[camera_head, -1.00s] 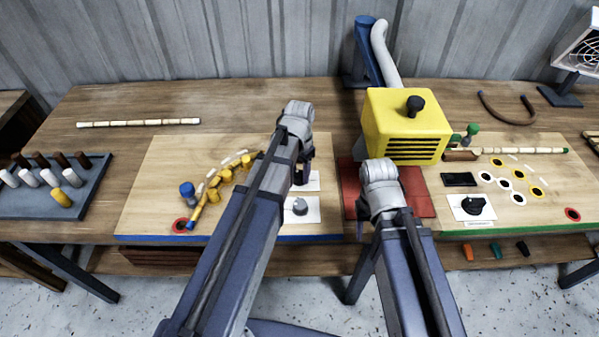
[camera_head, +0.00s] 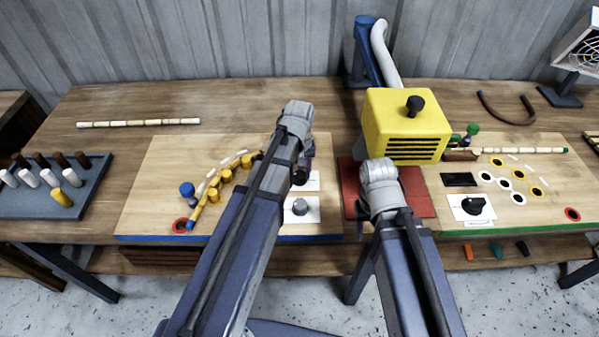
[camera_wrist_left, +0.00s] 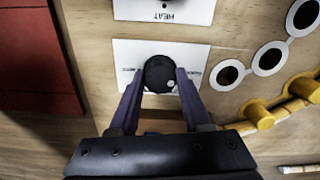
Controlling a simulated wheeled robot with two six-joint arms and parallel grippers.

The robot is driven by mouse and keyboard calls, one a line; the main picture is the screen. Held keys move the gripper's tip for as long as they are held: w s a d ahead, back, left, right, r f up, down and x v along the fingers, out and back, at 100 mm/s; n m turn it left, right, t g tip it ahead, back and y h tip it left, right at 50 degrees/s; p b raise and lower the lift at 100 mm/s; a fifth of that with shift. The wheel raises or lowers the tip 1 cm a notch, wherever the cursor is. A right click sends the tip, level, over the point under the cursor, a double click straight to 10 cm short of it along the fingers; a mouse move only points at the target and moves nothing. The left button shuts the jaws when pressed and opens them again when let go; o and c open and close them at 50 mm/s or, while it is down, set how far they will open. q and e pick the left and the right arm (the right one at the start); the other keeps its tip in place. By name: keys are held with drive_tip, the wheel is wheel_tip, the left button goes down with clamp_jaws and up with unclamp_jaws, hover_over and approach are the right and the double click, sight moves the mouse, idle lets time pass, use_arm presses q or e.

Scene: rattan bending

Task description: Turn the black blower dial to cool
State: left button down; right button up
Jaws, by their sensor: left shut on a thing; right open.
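The black dial (camera_wrist_left: 157,72) sits on a white card on the wooden board, with small labels on both sides that I cannot read. In the left wrist view my left gripper (camera_wrist_left: 162,76) has one finger at each side of the dial and is shut on it. In the head view the dial is largely hidden beneath my left gripper (camera_head: 303,174). A small pale mark shows on the dial's lower right edge in the wrist view. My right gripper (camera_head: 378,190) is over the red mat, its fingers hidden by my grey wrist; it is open.
A grey knob (camera_head: 300,207) on a card marked HEAT (camera_wrist_left: 165,8) is beside the dial. A yellow blower box (camera_head: 407,126) stands behind my right arm. Yellow pegs (camera_head: 226,175) curve along the left board. A red mat (camera_head: 420,203) lies between the boards.

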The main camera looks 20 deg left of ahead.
sight(300, 174)
use_arm(q)
drive_tip(key=shift+n, duration=0.5)
idle(0.3)
drive_tip(key=shift+c, duration=1.8)
unclamp_jaws()
wheel_tip(300, 174, up, 8)
drive_tip(key=p, duration=0.8)
drive_tip(key=shift+f, duration=0.1)
